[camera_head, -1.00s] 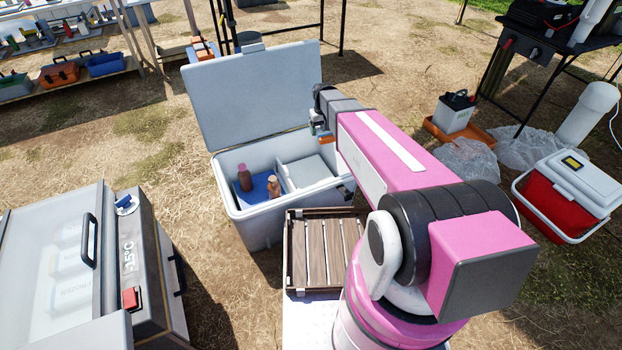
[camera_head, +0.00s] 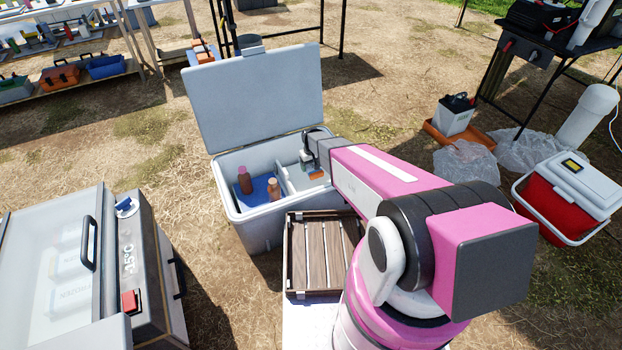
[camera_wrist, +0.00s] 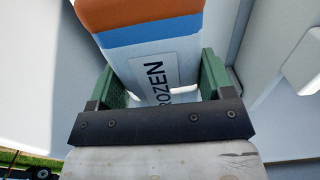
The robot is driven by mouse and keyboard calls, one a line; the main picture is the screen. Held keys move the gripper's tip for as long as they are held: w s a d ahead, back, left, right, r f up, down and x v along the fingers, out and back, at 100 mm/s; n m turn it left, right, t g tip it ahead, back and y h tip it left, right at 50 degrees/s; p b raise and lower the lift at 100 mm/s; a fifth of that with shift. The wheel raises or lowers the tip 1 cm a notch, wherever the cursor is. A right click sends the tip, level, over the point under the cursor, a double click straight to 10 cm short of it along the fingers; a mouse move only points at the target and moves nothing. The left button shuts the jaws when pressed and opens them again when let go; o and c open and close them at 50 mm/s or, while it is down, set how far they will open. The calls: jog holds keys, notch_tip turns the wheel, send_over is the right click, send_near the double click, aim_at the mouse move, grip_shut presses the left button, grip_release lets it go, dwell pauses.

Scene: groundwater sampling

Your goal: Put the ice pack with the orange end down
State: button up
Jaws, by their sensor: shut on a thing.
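The ice pack (camera_wrist: 152,62) is white with an orange end, a blue band and dark lettering reading "ROZEN". My gripper (camera_wrist: 160,88) is shut on it, with a green finger pad on each side in the wrist view. In the head view the orange end of the ice pack (camera_head: 317,175) shows below my gripper (camera_head: 309,162), over the right part of the open white cooler (camera_head: 262,225). White cooler walls surround the pack in the wrist view. I cannot tell whether the pack touches the cooler floor.
Two brown bottles (camera_head: 245,180) stand on a blue pad (camera_head: 258,192) in the cooler's left part. The cooler lid (camera_head: 255,95) stands open behind. A slatted wooden crate (camera_head: 322,255) is in front. A freezer box (camera_head: 55,265) with a clear lid is at left.

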notch_tip(320, 180, down, 8)
jog(key=shift+r, duration=0.1)
dwell(0.4)
jog(key=o, duration=1.2)
notch_tip(320, 180, up, 12)
jog(key=shift+f, duration=0.2)
jog(key=s+d+r+m, duration=0.2)
jog(key=s+d+r, duration=0.5)
jog(key=s+r, duration=0.4)
jog(key=s+d+r+m, duration=0.2)
jog(key=s+d+r, duration=0.5)
jog(key=s+r, duration=0.4)
notch_tip(320, 180, up, 2)
jog(key=shift+s+d+r+m, duration=0.15)
jog(key=shift+s+r+m, duration=0.15)
jog(key=shift+s, duration=0.1)
jog(key=shift+f, duration=0.1)
